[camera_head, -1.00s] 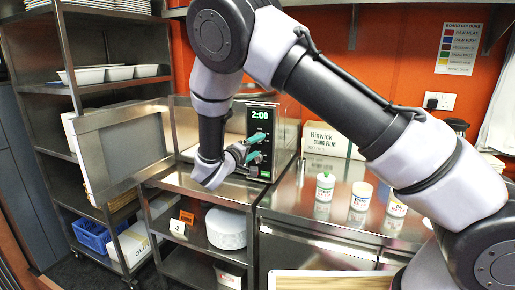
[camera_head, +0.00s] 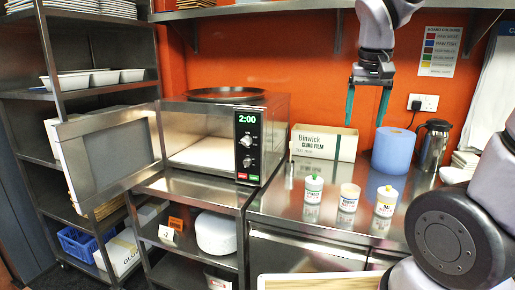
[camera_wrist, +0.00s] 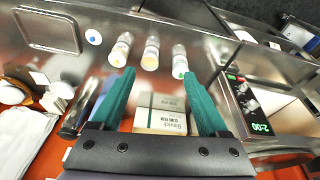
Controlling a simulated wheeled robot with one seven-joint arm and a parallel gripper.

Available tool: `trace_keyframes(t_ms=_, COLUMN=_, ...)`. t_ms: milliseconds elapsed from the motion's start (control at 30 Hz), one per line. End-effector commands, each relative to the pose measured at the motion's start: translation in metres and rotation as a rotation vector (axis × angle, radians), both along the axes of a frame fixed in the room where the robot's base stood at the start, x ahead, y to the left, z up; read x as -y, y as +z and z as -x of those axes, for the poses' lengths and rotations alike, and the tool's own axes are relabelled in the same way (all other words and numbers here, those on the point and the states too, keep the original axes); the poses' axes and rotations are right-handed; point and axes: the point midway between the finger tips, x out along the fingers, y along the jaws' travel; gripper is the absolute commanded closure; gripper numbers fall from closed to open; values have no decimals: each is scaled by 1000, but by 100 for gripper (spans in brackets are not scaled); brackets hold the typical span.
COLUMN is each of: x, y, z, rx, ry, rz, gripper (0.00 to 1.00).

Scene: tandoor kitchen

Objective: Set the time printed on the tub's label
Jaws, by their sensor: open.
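The microwave (camera_head: 273,128) stands with its door (camera_head: 108,160) swung open to the left, and its chamber looks empty. Its green display (camera_head: 248,119) reads 2:00, above two round knobs (camera_head: 246,141). In the wrist view the display (camera_wrist: 261,127) also reads 2:00. Three small labelled tubs stand upright on the steel counter: a green-capped one (camera_head: 313,188), a pale-topped one (camera_head: 347,198) and a yellow-capped one (camera_head: 385,202). Their small print is not legible. My gripper (camera_head: 366,110) is open and empty, raised near the cling film box, apart from the tubs and microwave.
A cling film box (camera_head: 322,143), a blue roll (camera_head: 393,150) and a steel flask (camera_head: 432,146) stand along the back wall. A dark round pan (camera_head: 233,94) lies on the microwave. The open door juts out over the left side.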

Motion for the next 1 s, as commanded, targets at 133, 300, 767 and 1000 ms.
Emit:
trace_keyframes(t_ms=133, x=2, y=27, z=34, rx=138, ry=-41, rz=-160, gripper=23)
trace_keyframes(t_ms=300, x=-4, y=47, z=57, rx=274, ry=-61, rz=-264, gripper=23)
trace_keyframes(t_ms=767, x=-8, y=56, z=67, rx=349, ry=-69, rz=-307, gripper=23)
trace_keyframes(t_ms=1000, x=-8, y=56, z=67, rx=348, ry=-69, rz=-306, gripper=23)
